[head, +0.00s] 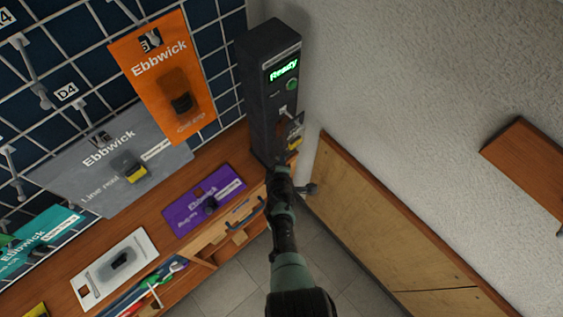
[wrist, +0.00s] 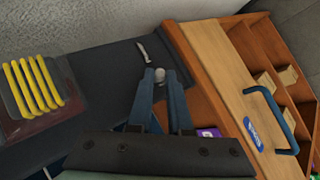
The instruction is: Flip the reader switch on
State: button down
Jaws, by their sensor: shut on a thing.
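The reader (head: 262,95) is a tall dark box in the corner by the wall. Its display (head: 284,70) glows green with "Ready", above a round green button (head: 292,85). A small unit with yellow strips (head: 295,144) sits on its front; it also shows large in the wrist view (wrist: 36,85). My gripper (head: 281,172) is at the reader's lower end and hides that part. In the wrist view its fingers close around a small grey round tip, which looks like the reader switch (wrist: 160,76). A short silver piece (wrist: 145,49) lies just beyond. The switch's position is unclear.
A wooden bench left of the reader holds a purple card (head: 205,200) and a white card (head: 114,269). Orange (head: 160,65) and grey (head: 85,175) Ebbwick packs hang on the grid. Open compartments and a blue handle (wrist: 272,118) are close to my gripper. A wall is at right.

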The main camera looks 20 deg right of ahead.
jog(key=c, duration=0.8)
grip_release()
jog(key=shift+c, duration=0.2)
jog(key=p+v, duration=1)
jog(key=v, duration=0.3)
